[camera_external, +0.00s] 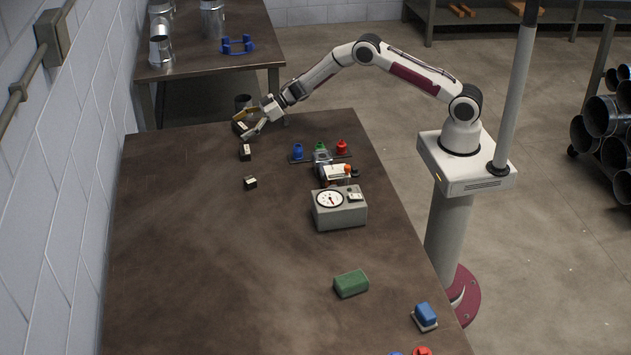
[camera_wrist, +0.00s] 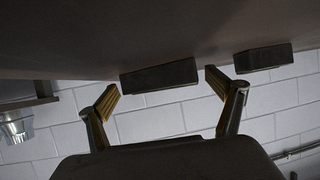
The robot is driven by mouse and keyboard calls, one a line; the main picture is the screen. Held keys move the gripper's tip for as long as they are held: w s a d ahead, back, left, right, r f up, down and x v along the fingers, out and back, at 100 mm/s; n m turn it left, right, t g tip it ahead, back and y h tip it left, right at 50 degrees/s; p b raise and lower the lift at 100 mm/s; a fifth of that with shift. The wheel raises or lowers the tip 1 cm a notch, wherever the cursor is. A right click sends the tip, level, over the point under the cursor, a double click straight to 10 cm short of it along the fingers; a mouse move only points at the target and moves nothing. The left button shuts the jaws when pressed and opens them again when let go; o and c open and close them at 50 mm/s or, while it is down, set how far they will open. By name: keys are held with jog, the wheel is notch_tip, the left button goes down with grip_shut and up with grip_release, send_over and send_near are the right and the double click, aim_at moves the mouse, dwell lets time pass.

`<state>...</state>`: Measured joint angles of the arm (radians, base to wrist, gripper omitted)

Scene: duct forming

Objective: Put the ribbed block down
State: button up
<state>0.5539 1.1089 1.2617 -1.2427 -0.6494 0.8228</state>
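My gripper (camera_external: 247,124) is low over the far end of the brown table (camera_external: 200,260). Its two yellow-padded fingers are spread apart, and they also show in the wrist view (camera_wrist: 163,84). A dark block (camera_external: 239,128) lies between or just beyond the fingertips. In the wrist view, a dark block (camera_wrist: 160,76) sits between the tips, with a gap visible at the right finger. I cannot make out ribs on it, nor whether it rests on the table. Another dark block (camera_wrist: 263,58) is to its right in the wrist view.
Two small dark blocks, one nearer the gripper (camera_external: 245,152) and one farther away (camera_external: 250,183), stand on the table. A rack of coloured pieces (camera_external: 320,157), a grey gauge box (camera_external: 340,208) and a green block (camera_external: 351,283) stand on the right. The table's left-middle is clear.

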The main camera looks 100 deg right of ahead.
jog(key=shift+s+r, duration=0.1)
jog(key=shift+r, duration=0.05)
dwell(0.3)
jog(key=shift+s+d+r, duration=0.1)
jog(key=shift+s+r, duration=0.15)
jog(key=shift+s, duration=0.1)
jog(key=shift+v, duration=5.45)
